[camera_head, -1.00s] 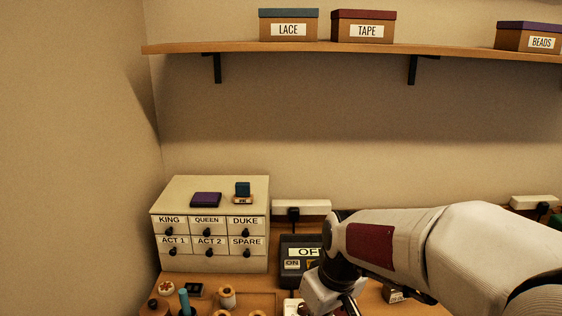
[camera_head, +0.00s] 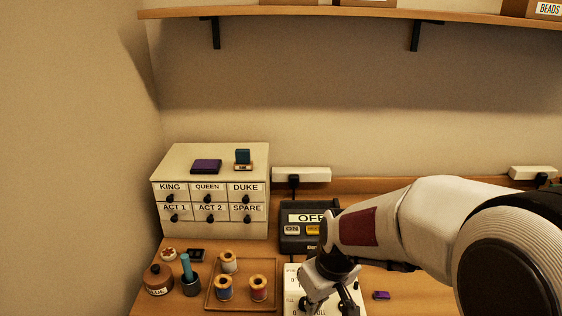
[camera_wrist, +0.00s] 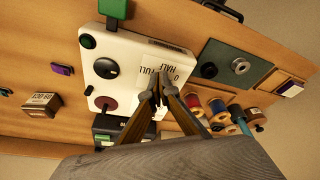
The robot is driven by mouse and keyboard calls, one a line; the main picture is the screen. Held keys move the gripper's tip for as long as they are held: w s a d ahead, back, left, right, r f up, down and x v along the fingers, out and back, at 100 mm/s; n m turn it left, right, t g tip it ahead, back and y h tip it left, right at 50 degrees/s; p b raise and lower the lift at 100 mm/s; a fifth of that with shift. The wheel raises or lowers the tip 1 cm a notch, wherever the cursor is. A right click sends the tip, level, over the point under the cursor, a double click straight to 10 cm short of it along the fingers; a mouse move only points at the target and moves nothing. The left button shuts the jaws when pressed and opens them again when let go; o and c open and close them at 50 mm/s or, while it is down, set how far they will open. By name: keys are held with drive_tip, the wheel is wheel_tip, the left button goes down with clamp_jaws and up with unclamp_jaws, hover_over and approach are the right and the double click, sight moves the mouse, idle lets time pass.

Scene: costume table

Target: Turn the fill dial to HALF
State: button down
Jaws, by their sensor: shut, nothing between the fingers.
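A white control panel (camera_head: 291,283) lies on the table, partly hidden by my arm in the head view. In the wrist view the panel (camera_wrist: 130,48) carries a black round knob (camera_wrist: 106,68), a dark red round part (camera_wrist: 107,104) and printed labels (camera_wrist: 160,76) reading FULL, HALF and 0. My gripper (camera_wrist: 157,88) is shut and empty, its fingertips over these labels. The fingers cover part of the label area, so I cannot tell which way the fill dial points. In the head view my gripper (camera_head: 330,300) is over the panel.
Behind the panel is a black box (camera_head: 296,240) marked OFF. A tray (camera_head: 210,300) with thread spools stands left of the panel. A drawer cabinet (camera_head: 210,232) stands at the back left. A small purple item (camera_head: 381,295) lies on the right.

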drive_tip(key=shift+f, duration=0.4)
drive_tip(key=shift+w, duration=0.25)
idle(1.0)
drive_tip(key=shift+s+d, duration=0.25)
drive_tip(key=shift+s, duration=0.1)
idle(0.4)
drive_tip(key=shift+r, duration=0.1)
drive_tip(key=shift+w+a+v, duration=0.1)
drive_tip(key=shift+w+v, duration=0.1)
drive_tip(key=shift+v, duration=0.75)
drive_tip(key=shift+w+a+v, duration=0.15)
drive_tip(key=shift+w+v, duration=0.05)
drive_tip(key=shift+v, duration=0.75)
drive_tip(key=shift+w+a+v, duration=0.1)
drive_tip(key=shift+w+v, duration=0.1)
drive_tip(key=shift+v, duration=0.7)
drive_tip(key=shift+s+r, duration=0.1)
drive_tip(key=shift+r, duration=0.1)
